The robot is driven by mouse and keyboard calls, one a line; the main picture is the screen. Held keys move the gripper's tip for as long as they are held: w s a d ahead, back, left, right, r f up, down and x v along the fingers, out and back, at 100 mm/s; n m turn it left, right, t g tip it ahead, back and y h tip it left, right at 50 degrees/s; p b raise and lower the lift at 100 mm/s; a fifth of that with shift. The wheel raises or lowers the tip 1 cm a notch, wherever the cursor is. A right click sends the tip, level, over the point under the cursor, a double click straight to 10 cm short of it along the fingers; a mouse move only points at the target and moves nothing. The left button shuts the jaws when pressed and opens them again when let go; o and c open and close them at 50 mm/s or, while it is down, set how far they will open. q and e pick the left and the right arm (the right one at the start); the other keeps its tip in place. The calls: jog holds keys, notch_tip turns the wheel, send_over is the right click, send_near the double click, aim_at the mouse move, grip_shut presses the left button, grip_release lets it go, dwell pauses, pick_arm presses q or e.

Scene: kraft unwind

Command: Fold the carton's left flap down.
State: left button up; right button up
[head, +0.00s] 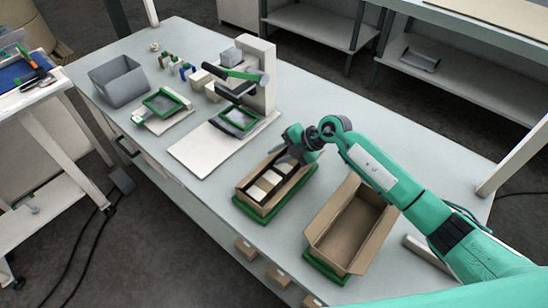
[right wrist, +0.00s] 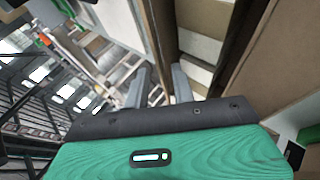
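A brown open carton (head: 254,208) holds a row of pale and dark packed items and sits on a green-edged base, right of the table's middle. Its walls and the items also show in the right wrist view (right wrist: 205,13). My right gripper (head: 289,153) is over the far end of this carton, its fingers pointing down and left. In the right wrist view, the two grey fingers (right wrist: 161,86) stand apart, with a brown carton part beyond the gap. I cannot tell whether they touch it. The arm and gripper cover part of the carton's far end. My left gripper does not show.
A second open, empty carton (head: 326,262) stands to the right on a green base (head: 322,271), under my right arm. A white press-like stand (head: 262,75), a grey bin (head: 118,80) and a green-framed pad (head: 164,103) are farther left.

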jog(key=b+v, duration=0.3)
jog(key=v, duration=0.8)
jog(key=shift+r, duration=0.15)
jog(key=shift+d, duration=0.1)
